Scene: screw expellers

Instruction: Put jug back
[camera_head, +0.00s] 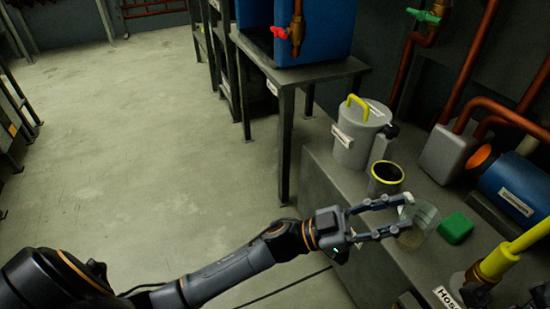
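A clear, see-through jug (424,221) is at the bench's near part, beside a green block. My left gripper (407,213) reaches it from the left, with its two fingers spread apart. The far fingertip is at the jug's upper left side, and the near finger passes in front of it. I cannot tell whether the fingers press on the jug or only stand around it. I also cannot tell whether its base touches the bench.
The grey bench (340,188) holds a lidded grey can (355,145) with a yellow handle, a yellow-rimmed dark cup (386,176) and the green block (455,228). A blue motor (505,183) and red pipes (505,113) crowd the right. The floor (150,150) at left is clear.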

